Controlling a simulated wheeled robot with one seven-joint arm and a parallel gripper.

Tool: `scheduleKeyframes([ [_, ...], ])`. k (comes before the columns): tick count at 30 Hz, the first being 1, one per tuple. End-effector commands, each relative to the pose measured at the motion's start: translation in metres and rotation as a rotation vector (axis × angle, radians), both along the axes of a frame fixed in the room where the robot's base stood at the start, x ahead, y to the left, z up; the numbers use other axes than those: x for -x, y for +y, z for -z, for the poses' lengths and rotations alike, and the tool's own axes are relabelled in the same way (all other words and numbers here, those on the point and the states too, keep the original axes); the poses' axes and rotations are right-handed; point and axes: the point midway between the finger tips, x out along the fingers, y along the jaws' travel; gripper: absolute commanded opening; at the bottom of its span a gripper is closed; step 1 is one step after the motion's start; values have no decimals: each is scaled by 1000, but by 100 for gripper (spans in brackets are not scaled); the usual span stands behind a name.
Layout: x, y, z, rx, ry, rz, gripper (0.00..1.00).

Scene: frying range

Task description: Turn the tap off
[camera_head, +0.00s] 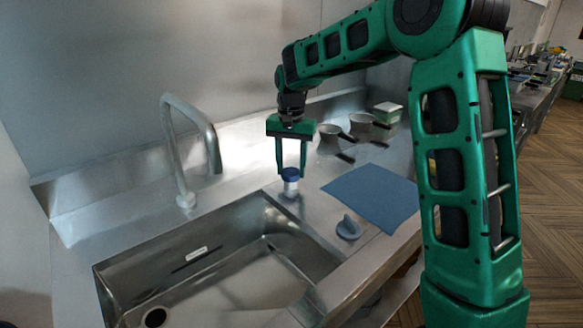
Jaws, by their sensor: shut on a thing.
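The metal tap (185,150) stands behind the sink at the left, its spout curving over to the right. I can make out no water stream below the spout. A small upright knob (290,188) with a blue top and pale body stands on the counter by the sink's back right corner. It looks like the tap's control. My gripper (291,172) points down over it, shut on its blue top with one finger on each side. The fingertips partly cover the knob, and its turn angle is unclear.
The steel sink (262,212) lies in front of the tap. A grey-blue stopper-like piece (349,228) sits on the counter to its right. A blue cloth (372,196) lies flat farther right.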

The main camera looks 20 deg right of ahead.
Motion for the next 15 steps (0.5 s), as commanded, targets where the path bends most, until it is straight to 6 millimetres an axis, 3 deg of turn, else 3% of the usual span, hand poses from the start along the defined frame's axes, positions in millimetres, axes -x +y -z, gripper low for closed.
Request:
scheduleKeyframes([
  [10, -1, 4, -1, -3, -6, -4, 21],
  [11, -1, 4, -1, -3, -6, -4, 50],
  [12, -1, 4, -1, -3, -6, -4, 60],
  [15, -1, 3, -1, -2, -4, -3, 62],
])
